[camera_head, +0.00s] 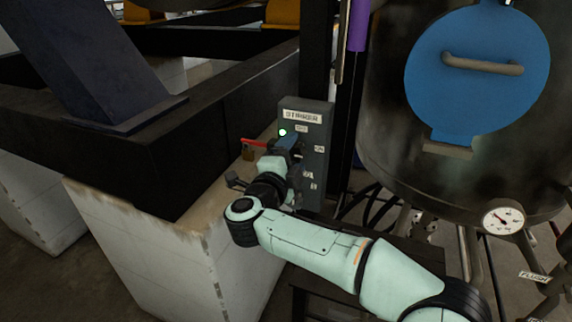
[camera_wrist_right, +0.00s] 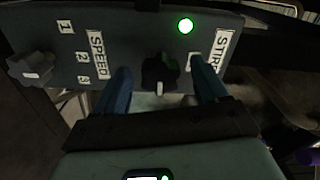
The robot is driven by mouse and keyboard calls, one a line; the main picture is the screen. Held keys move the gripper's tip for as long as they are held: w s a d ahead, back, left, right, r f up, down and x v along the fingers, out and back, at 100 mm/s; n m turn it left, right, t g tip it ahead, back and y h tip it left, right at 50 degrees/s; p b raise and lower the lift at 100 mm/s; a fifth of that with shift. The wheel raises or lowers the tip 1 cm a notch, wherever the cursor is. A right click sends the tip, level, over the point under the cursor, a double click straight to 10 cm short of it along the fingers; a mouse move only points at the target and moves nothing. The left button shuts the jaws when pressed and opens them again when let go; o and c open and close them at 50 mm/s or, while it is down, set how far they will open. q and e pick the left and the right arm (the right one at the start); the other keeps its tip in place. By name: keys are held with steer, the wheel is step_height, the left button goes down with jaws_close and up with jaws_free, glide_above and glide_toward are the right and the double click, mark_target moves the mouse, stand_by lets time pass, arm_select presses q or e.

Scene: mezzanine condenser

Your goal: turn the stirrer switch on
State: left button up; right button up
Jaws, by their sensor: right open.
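The grey stirrer box (camera_head: 318,135) stands at the middle of the head view, with a "STIRRER" label at its top. Its lamp (camera_head: 282,132) glows green and also shows in the wrist view (camera_wrist_right: 185,25). The black stirrer switch (camera_wrist_right: 159,70) lies between the two blue fingers of my right gripper (camera_wrist_right: 161,86) in the wrist view, with a pale mark at its lower end. The fingers are open on either side of it, with gaps visible. In the head view my right gripper (camera_head: 290,144) is at the box face and hides the switch. My left gripper is out of view.
A speed knob (camera_wrist_right: 36,68) sits beside numbers on the same panel. A red handle (camera_head: 254,142) with a padlock (camera_head: 248,153) is left of the box. A dark tank with a blue round cover (camera_head: 478,95) stands right. A pale concrete block (camera_head: 150,235) stands left.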

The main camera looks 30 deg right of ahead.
steer(key=v, duration=1.3)
